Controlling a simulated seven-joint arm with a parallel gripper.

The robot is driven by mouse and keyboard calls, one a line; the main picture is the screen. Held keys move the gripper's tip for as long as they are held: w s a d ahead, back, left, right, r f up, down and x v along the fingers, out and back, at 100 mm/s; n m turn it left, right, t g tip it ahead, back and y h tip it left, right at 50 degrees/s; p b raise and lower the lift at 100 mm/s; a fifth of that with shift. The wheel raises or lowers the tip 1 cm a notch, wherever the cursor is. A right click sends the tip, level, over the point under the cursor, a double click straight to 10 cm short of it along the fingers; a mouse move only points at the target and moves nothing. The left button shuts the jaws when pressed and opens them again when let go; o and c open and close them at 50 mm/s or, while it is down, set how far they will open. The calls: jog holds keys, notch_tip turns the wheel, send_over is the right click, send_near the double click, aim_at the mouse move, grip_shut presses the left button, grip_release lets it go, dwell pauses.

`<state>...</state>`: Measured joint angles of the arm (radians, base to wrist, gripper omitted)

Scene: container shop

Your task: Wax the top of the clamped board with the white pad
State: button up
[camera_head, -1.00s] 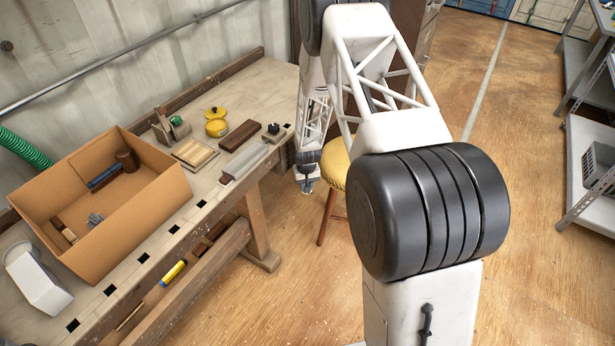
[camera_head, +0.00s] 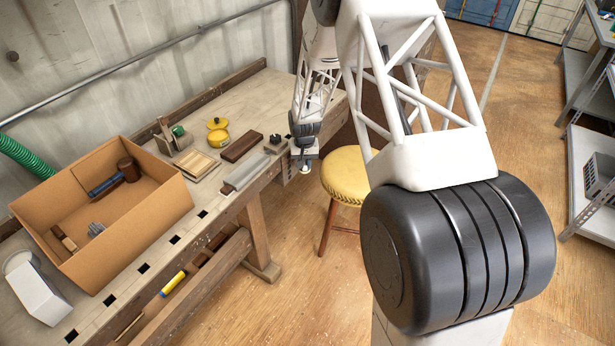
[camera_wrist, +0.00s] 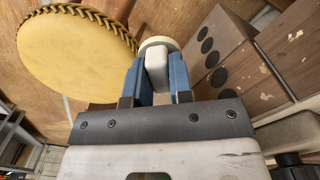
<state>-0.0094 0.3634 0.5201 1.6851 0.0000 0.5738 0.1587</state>
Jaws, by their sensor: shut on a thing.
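My gripper (camera_wrist: 157,84) has its two blue fingers shut on the white pad (camera_wrist: 157,57), which has a cream rim at its far edge. In the head view my gripper (camera_head: 305,162) hangs off the right end of the workbench, beside the stool. The pad is too small there to make out clearly. A dark brown board (camera_head: 242,146) lies on the bench, left of my gripper and apart from it. A grey bar (camera_head: 246,173) runs along the bench's front edge near it. I cannot tell how the board is clamped. An open yellow tin (camera_head: 217,138) stands behind the board.
A light wooden board or tray (camera_head: 196,164) lies left of the dark board. A cardboard box (camera_head: 140,220) holding a mallet and other pieces fills the bench's left part. A yellow stool (camera_head: 346,175) stands right of the bench end. A small dark block (camera_head: 276,143) sits at the bench's right end.

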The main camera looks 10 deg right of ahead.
jog(key=a+r+m, duration=0.1)
jog(key=a+r, duration=1.3)
jog(key=r, duration=0.4)
jog(key=shift+a+m, duration=0.3)
jog(key=shift+a, duration=0.1)
